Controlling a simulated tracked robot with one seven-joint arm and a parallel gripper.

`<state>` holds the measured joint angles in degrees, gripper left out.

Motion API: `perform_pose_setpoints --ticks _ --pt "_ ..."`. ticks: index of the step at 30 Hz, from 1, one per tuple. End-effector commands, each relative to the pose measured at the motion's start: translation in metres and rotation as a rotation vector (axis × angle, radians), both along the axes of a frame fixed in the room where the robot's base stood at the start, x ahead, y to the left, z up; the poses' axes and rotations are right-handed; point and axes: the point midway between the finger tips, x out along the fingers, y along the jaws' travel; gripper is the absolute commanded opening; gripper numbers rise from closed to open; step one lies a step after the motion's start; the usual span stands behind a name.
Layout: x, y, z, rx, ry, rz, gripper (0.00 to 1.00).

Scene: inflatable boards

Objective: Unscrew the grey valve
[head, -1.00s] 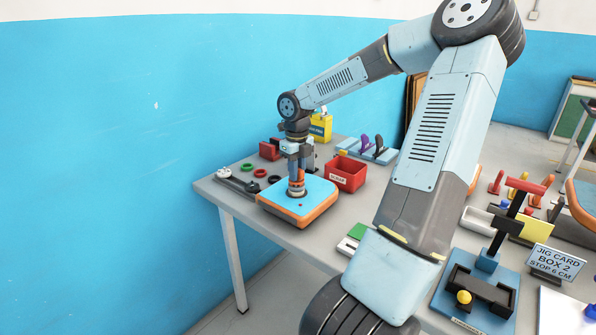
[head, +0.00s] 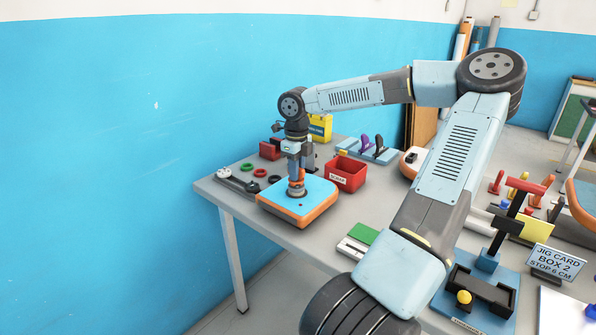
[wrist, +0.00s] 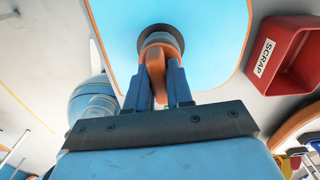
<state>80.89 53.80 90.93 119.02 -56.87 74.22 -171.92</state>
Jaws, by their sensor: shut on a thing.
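A small inflatable board (head: 285,205), blue on top with orange sides, lies on the grey table near its left end. The grey valve (head: 297,193) stands in its top; in the wrist view it is a dark grey ring (wrist: 141,36) on the blue face. An orange tool (head: 299,182) sits upright on the valve, its flat orange grip (wrist: 165,68) showing in the wrist view. My gripper (head: 296,172) points down, shut on this tool, with one finger on each side. The tool hides most of the valve, so its thread cannot be seen.
A red SCRAP bin (head: 346,173) stands just right of the board. A dark wrench (head: 237,181) and green, red and black rings (head: 260,173) lie to its left. A yellow container (head: 320,128) and a red block (head: 270,150) stand behind.

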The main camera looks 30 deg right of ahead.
Motion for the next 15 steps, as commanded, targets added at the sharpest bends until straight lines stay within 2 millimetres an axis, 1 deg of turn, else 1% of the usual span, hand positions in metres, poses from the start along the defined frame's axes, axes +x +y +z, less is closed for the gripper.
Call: perform_pose_setpoints --ticks 15 --pt "0.0 0.0 0.021 0.0 -0.002 -0.001 0.0"
